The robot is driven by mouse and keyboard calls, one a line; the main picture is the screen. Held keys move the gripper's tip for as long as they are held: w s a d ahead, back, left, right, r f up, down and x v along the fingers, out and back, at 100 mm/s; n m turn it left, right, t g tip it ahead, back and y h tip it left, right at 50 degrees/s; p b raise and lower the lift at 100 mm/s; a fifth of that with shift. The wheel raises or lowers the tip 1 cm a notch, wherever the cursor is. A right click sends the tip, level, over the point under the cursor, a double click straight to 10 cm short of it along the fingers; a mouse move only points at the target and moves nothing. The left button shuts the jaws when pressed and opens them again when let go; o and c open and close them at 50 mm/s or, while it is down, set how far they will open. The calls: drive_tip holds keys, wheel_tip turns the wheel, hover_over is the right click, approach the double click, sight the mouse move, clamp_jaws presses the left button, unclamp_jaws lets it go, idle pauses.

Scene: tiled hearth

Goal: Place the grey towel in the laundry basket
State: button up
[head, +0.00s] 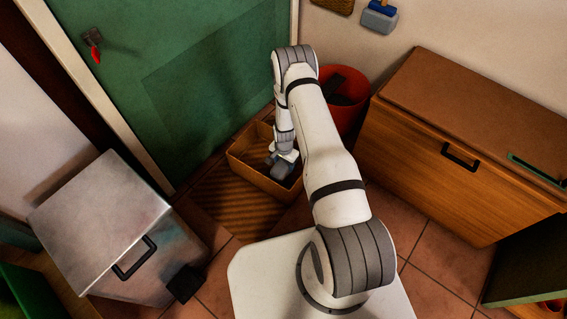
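My gripper (281,165) points down at an open orange-brown box (249,178) on the floor by the green door. Its tip is over or inside the box; I cannot tell how deep. Something grey shows at the tip, but I cannot tell whether it is the grey towel or part of the gripper. The fingers are too small to tell open from shut. No grey towel is clearly seen elsewhere. I cannot tell for certain that this box is the laundry basket. My arm hides part of it.
A red bucket (357,111) with something dark inside stands behind my arm. A wooden chest (440,165) with a black handle is at right. A metal bin (90,230) stands at left. A brown striped mat (225,205) lies before the green door (200,75).

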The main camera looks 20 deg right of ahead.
drive_tip(key=shift+o, duration=1.4)
drive_tip(key=s+a+r+n+p, duration=0.1)
drive_tip(key=s+r+n+p, duration=0.1)
drive_tip(key=r, duration=2)
drive_tip(key=s+a+r+n+p, duration=0.1)
drive_tip(key=s+r+n+p, duration=0.2)
drive_tip(key=r, duration=1.9)
drive_tip(key=s+r+n, duration=0.2)
drive_tip(key=s+r, duration=0.5)
drive_tip(key=s, duration=0.3)
drive_tip(key=s+r+n+t, duration=0.1)
drive_tip(key=s+r+n, duration=0.1)
drive_tip(key=s+r, duration=0.6)
drive_tip(key=s+a, duration=0.1)
drive_tip(key=s, duration=0.1)
drive_tip(key=shift+s+r+n, duration=0.15)
drive_tip(key=shift+s+n, duration=0.15)
drive_tip(key=shift+n, duration=0.1)
